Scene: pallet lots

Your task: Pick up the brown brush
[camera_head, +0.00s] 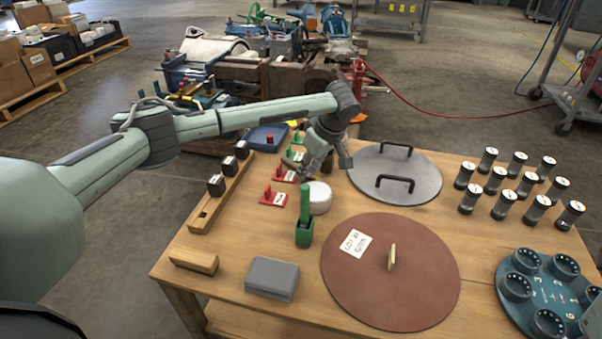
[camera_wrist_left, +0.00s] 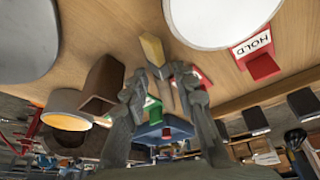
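My left gripper (camera_head: 318,168) is over the back middle of the table, pointing down. In the left wrist view, its fingers (camera_wrist_left: 163,76) close around the brown brush, whose tan end (camera_wrist_left: 153,49) sticks out beyond the fingertips. The rest of the brush is partly hidden between the fingers. A brown square holder (camera_wrist_left: 103,84) with an open top stands beside the gripper; in the head view it is mostly hidden behind the gripper. My right gripper is in neither view.
A white round container (camera_head: 319,199) and a green brush in a green holder (camera_head: 304,232) stand in front of the gripper. Red HOLD markers (camera_head: 273,198) are to the left. A grey disc lid (camera_head: 405,190) lies right; a reddish disc (camera_head: 370,290) lies in front.

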